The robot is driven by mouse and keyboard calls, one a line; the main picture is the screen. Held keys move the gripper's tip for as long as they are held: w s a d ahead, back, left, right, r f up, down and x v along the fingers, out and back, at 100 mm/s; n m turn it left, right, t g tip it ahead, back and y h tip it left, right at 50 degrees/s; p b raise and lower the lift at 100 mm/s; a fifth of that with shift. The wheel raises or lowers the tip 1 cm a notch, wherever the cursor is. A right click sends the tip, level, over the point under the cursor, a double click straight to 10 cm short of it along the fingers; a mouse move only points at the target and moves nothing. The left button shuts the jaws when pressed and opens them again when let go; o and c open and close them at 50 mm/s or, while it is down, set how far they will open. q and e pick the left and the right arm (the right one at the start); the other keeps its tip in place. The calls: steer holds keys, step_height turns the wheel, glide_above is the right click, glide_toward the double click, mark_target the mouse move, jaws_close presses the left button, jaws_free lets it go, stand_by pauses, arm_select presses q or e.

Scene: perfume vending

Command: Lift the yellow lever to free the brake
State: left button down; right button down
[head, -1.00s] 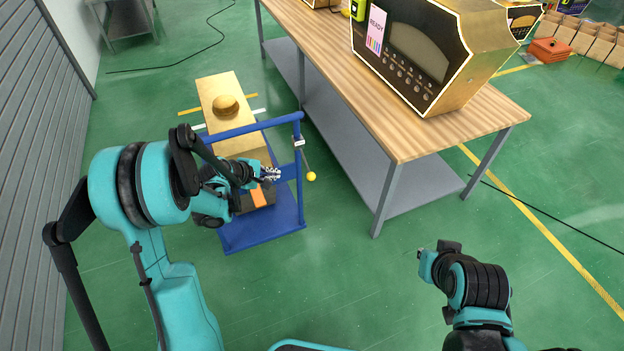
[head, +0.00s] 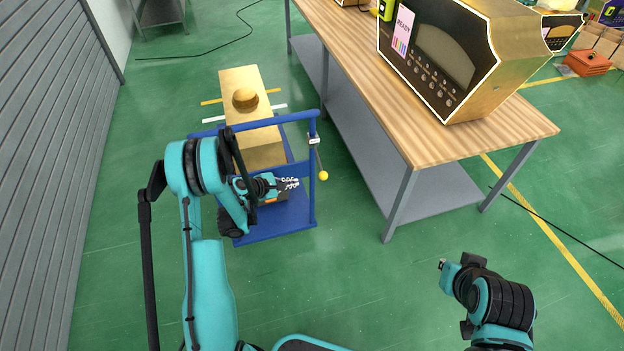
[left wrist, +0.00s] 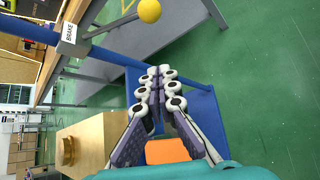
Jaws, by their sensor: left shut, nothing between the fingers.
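The brake lever is a thin rod with a yellow ball knob (head: 323,175) at its tip, on the right post of the blue cart (head: 270,228). The knob also shows at the top of the left wrist view (left wrist: 149,10). A white label reading BRAKE (left wrist: 69,34) is on the post. My left gripper (head: 297,182) is shut and empty, over the cart just left of the post and apart from the knob. In the left wrist view its fingers point up toward the knob. My right arm (head: 490,300) is at the lower right; its fingers are not clearly shown.
A gold box (head: 260,145) with a round knob stands on the cart. A wooden-topped table (head: 400,120) with a gold machine (head: 455,60) is right of the cart. A grey shutter wall (head: 60,150) is at left. Green floor is clear in front.

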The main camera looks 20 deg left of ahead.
arm_select(q)
steer(key=b+x, duration=0.4)
steer(key=x, duration=0.7)
steer(key=r, duration=0.1)
steer(key=s+d+r, duration=0.1)
steer(key=d+r, duration=0.1)
steer(key=shift+s+r, duration=0.35)
step_height(320, 180, up, 10)
steer(key=n+g+h+p, duration=0.3)
steer(key=g+p, duration=0.1)
steer(key=g, duration=0.1)
steer(key=shift+s+d+f+n, duration=0.15)
steer(key=shift+s+d+n, duration=0.15)
steer(key=shift+s+d, duration=0.15)
stand_by(0.4)
